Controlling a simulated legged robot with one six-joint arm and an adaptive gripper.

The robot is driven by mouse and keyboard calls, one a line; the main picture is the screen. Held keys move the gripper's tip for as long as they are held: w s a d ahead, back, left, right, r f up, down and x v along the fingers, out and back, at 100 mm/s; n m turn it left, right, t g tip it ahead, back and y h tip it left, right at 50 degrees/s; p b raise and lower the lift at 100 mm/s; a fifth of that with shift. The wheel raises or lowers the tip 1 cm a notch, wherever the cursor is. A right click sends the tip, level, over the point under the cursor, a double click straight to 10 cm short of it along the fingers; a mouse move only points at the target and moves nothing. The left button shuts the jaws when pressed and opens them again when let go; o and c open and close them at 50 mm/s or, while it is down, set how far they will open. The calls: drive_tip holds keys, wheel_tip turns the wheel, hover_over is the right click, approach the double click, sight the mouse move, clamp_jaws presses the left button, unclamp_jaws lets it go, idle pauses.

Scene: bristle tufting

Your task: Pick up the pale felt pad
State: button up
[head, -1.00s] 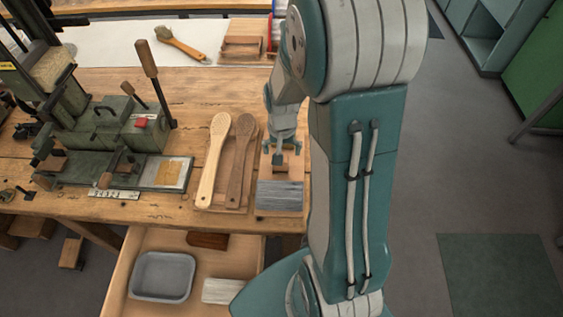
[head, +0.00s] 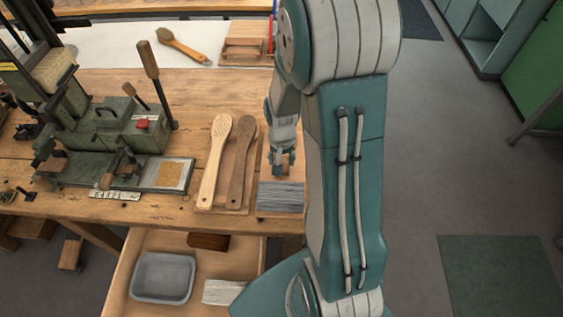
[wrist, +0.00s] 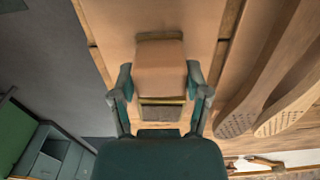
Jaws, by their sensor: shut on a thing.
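My gripper (head: 283,166) is at the right end of the bench, just behind a grey striped bundle (head: 281,197). In the wrist view its fingers (wrist: 160,88) are shut on a tan block (wrist: 160,60), one on each side. A thin yellowish edge and a dark grey strip show below the block. I cannot tell whether this block is the felt pad. A pale flat piece (head: 222,292) lies in the open drawer, away from my gripper. A tan patch (head: 172,174) lies on the bench machine's plate.
Two wooden paddle brushes (head: 229,165) lie just left of my gripper. The green machine (head: 125,130) with upright levers stands further left. The open drawer (head: 240,262) juts out below the bench and holds a grey tray (head: 163,276). Open floor lies to the right.

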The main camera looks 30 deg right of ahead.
drive_tip(key=shift+r, duration=0.25)
drive_tip(key=r, duration=0.3)
drive_tip(key=shift+s+a+r, duration=0.15)
drive_tip(key=shift+s+a, duration=0.05)
drive_tip(key=shift+a, duration=0.05)
drive_tip(key=s+a+r, duration=0.9)
drive_tip(key=shift+a, duration=0.35)
